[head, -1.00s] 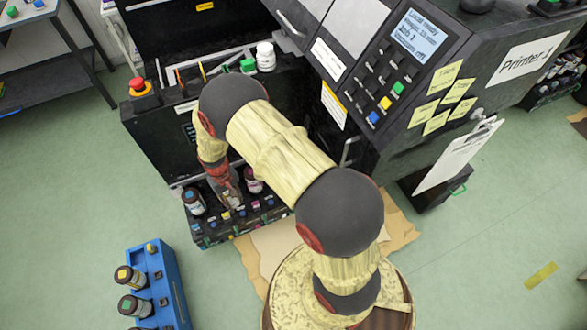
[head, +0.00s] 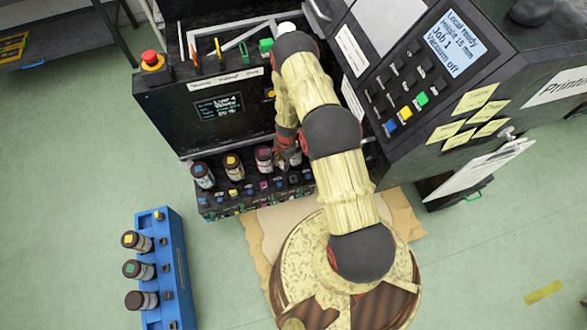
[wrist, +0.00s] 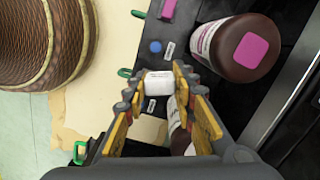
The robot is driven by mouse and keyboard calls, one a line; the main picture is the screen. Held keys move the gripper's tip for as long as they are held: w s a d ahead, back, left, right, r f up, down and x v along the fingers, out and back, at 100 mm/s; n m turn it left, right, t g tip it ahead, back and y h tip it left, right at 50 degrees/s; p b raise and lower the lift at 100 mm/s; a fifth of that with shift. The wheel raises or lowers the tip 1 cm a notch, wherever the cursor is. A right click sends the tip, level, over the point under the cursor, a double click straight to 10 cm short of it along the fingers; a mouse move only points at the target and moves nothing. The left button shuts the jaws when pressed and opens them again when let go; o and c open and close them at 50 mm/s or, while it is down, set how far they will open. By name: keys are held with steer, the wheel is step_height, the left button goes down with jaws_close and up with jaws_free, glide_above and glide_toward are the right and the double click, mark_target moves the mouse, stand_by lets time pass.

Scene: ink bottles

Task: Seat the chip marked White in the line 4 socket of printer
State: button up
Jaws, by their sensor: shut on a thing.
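My gripper (wrist: 155,98) is shut on a small white block, the white chip (wrist: 159,83), in the wrist view. The chip lies between the fingertips over the black line rack (wrist: 200,20); I cannot tell whether it touches a socket. In the head view my gripper (head: 287,157) is at the right part of the rack, mostly hidden by my arm. A brown bottle with a magenta square on its cap (wrist: 241,49) stands close by. A magenta chip (wrist: 168,8) and a blue button (wrist: 155,46) show on the rack's front. Another bottle (wrist: 179,138) is partly hidden behind the right finger.
Bottles with blue (head: 202,176), yellow (head: 233,167) and magenta caps (head: 264,160) stand in the rack. The printer's small screen (head: 218,107) appears to read Line 4, White. A blue tray (head: 178,262) with several bottles stands on the open floor, lower left. Green clips (wrist: 124,72) stick out from the rack.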

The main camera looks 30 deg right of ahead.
steer(key=shift+s+d+f+m+t+b, duration=0.1)
steer(key=shift+s+d+f+m+b, duration=0.5)
steer(key=shift+f, duration=1.1)
steer(key=shift+s+d+f+m+t+b, duration=0.1)
steer(key=shift+s+d+f+m+b, duration=0.5)
steer(key=shift+f, duration=1.05)
steer(key=shift+s+d+f+m+t+b, duration=0.1)
steer(key=shift+s+d+f+m+b, duration=0.2)
steer(key=shift+d+f+m, duration=0.95)
steer(key=shift+a+f+n+b, duration=0.4)
steer(key=shift+a+f+n, duration=0.05)
steer(key=shift+f, duration=0.1)
steer(key=shift+f+b, duration=0.3)
steer(key=shift+b, duration=0.05)
steer(key=shift+w+f, duration=0.1)
steer(key=shift+f, duration=0.1)
steer(key=shift+f+b, duration=0.2)
steer(key=shift+b, duration=0.2)
steer(key=shift+f, duration=0.15)
steer(key=o, duration=1)
